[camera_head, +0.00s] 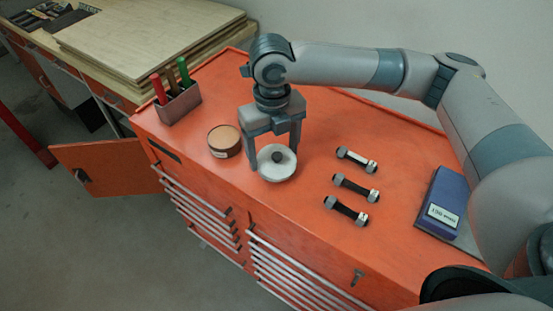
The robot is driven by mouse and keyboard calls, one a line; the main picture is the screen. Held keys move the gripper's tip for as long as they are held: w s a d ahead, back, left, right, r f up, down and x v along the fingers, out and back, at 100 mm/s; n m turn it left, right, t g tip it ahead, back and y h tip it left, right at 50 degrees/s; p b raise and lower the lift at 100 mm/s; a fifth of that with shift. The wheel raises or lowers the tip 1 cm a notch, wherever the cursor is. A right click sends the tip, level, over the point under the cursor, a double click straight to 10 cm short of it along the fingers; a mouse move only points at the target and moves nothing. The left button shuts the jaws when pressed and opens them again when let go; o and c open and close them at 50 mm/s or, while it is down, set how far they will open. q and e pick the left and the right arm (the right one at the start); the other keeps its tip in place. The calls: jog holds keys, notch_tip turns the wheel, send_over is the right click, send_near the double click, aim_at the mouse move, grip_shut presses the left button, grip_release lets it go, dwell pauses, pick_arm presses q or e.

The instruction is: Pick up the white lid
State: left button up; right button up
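The white lid (271,173) is round with a dark knob in its middle. It lies on the orange cabinet top, near the front edge. My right gripper (275,159) points down at the lid from above and behind. Its two fingers are wide apart, one at the lid's left edge and one at its back right edge. I cannot see clearly whether the fingertips touch the rim. My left gripper is not in view.
A round tan-topped tin (224,142) stands close left of the lid. A pen holder (179,104) is at the back left of the orange cabinet (318,126). Several dark bolts with metal nuts (351,188) lie to the right, then a blue box (443,199). Wooden boards (150,38) lie behind.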

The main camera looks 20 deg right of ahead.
jog(key=shift+c, duration=0.5)
jog(key=shift+r, duration=0.1)
jog(key=shift+r+b, duration=0.4)
jog(key=shift+r, duration=0.2)
notch_tip(320, 180, up, 2)
jog(key=shift+r+b, duration=0.2)
jog(key=shift+b, duration=0.3)
jog(key=s+d+r+b, duration=0.1)
jog(key=s+r+b, duration=0.1)
jog(key=s+r, duration=0.5)
jog(key=s, duration=0.4)
jog(key=shift+s+d, duration=0.3)
jog(key=shift+d, duration=0.05)
